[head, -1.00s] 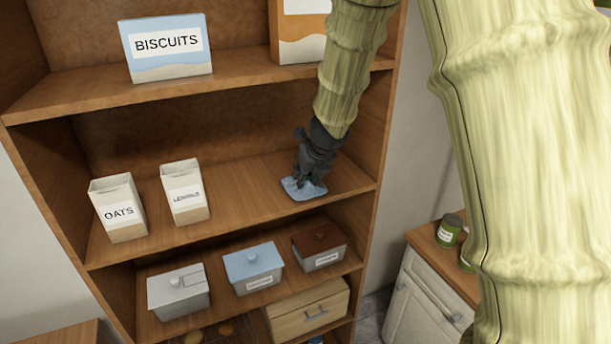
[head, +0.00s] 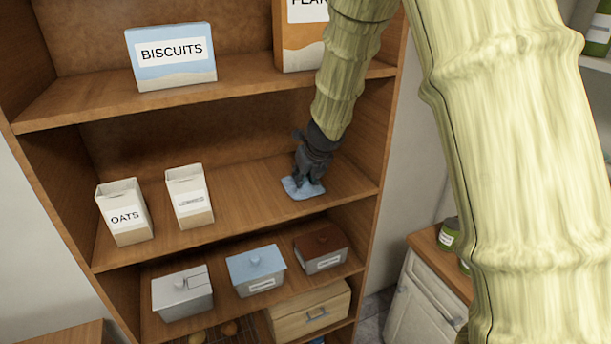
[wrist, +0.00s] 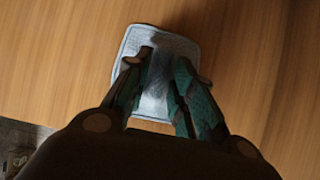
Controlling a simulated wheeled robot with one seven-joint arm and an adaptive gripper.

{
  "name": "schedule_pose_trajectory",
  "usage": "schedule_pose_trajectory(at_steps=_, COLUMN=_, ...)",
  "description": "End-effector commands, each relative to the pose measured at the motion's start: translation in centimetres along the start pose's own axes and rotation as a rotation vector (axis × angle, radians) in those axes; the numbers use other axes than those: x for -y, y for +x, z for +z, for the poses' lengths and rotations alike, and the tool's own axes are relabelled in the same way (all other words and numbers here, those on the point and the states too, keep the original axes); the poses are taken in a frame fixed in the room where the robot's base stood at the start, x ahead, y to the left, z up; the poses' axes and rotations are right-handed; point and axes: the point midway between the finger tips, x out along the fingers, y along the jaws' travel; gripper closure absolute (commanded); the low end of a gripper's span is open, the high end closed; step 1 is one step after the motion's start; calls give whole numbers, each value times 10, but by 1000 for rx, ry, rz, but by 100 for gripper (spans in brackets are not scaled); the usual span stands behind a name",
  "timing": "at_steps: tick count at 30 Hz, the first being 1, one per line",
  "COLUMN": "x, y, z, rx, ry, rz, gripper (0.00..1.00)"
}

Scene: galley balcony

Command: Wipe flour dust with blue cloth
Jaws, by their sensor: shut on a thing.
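The blue cloth (head: 303,188) lies flat on the middle shelf, toward its right end. It also shows in the wrist view (wrist: 133,40), with a pale rim around it. My gripper (head: 308,181) points down onto the cloth and is shut on it; in the wrist view its two fingers (wrist: 162,72) press at the cloth's middle, with a fold of cloth between them. No flour dust can be made out on the shelf; any under the cloth or gripper is hidden.
An oats box (head: 124,212) and another pale box (head: 189,197) stand on the same shelf to the left, with bare wood between. A biscuits box (head: 171,57) and an orange box (head: 299,45) stand above. Lidded bins (head: 256,270) sit below. The shelf unit's right side is close.

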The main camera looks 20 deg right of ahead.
Motion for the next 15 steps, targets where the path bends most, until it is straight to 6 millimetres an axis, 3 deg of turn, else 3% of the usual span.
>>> schedule_pose_trajectory(at_steps=15, x=0, y=-6, z=-15, rx=0, ry=2, rz=1, gripper=98)
